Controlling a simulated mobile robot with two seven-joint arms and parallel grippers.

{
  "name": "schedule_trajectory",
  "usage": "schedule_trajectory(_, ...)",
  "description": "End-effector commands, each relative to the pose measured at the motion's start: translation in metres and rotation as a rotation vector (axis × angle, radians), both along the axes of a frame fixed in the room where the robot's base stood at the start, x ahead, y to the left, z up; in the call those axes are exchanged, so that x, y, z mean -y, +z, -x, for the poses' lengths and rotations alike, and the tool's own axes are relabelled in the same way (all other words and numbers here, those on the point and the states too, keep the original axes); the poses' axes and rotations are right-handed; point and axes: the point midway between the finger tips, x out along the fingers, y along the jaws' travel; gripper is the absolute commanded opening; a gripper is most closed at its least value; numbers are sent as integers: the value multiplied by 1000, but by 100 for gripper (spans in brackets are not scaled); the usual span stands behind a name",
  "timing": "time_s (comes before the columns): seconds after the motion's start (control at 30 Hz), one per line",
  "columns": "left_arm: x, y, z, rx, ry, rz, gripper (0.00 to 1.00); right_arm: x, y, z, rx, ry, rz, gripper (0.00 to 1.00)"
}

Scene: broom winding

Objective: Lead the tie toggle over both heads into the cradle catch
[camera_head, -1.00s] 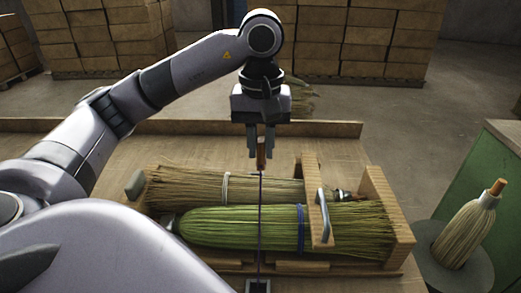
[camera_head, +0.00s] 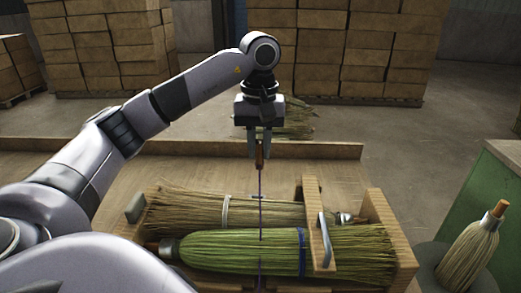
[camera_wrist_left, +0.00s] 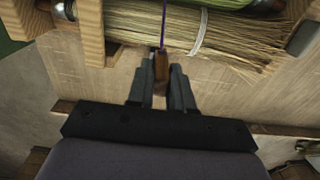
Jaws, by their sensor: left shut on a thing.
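My left gripper (camera_head: 260,150) is shut on the brown tie toggle (camera_head: 260,156), held above the far side of the cradle. The toggle also shows between the fingers in the left wrist view (camera_wrist_left: 161,66). A thin purple tie (camera_head: 260,205) runs from the toggle down across both heads. The green broom head (camera_head: 220,251) lies nearer, with a blue band. The straw-coloured head (camera_head: 185,207) lies behind it, with a white band. Both lie in the wooden cradle (camera_head: 377,200). I cannot make out the cradle catch. My right gripper is not in view.
A wooden upright with a metal handle (camera_head: 325,240) stands across the heads at right. A grey pad (camera_head: 135,207) is at the cradle's left end. A finished broom head (camera_head: 470,245) stands in a round holder at right.

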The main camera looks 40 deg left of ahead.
Motion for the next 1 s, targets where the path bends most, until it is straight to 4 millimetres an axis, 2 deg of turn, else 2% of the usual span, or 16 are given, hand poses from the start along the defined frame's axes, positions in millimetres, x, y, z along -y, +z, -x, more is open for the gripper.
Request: schedule_trajectory(1.0, -59, 2, -56, 1, 2, 2, 0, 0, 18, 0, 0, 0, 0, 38)
